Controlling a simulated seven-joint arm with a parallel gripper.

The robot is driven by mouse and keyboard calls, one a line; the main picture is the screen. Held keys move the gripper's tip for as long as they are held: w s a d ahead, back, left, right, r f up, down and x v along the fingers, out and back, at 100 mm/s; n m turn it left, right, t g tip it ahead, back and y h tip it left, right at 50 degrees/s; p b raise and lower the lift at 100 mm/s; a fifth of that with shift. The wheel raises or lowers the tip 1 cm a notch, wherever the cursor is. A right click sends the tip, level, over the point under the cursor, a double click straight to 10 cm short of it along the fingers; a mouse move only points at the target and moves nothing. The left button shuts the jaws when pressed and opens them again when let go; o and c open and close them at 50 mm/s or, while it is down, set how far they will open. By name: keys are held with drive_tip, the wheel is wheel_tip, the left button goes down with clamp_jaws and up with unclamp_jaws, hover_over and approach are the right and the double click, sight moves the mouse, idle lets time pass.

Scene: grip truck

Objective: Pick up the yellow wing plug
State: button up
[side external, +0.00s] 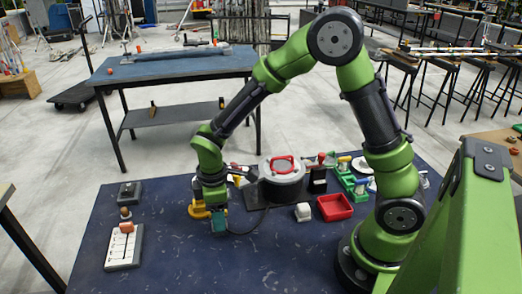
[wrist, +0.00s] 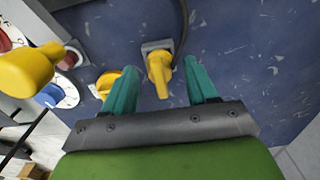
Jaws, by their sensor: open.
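In the wrist view, a yellow piece with a tapering wing, which looks like the yellow wing plug (wrist: 159,70), sits at a light grey square plate on the blue table. It lies between the two teal fingers of my gripper (wrist: 161,66), with a gap on each side. My gripper is open and empty. In the side external view, my gripper (side external: 218,222) points down low over the front of the table, and yellow parts (side external: 198,210) show beside it. My fingers partly hide the plug's surroundings there.
A dark cable (wrist: 182,40) runs close by the plug. Another yellow piece (wrist: 107,82) lies beside the left finger, and a yellow knob (wrist: 30,70) is further left. A grey pot (side external: 282,180), red tray (side external: 335,207) and white slider box (side external: 123,248) stand around.

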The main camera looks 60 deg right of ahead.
drive_tip(key=shift+f, duration=0.1)
drive_tip(key=shift+c, duration=0.4)
clamp_jaws()
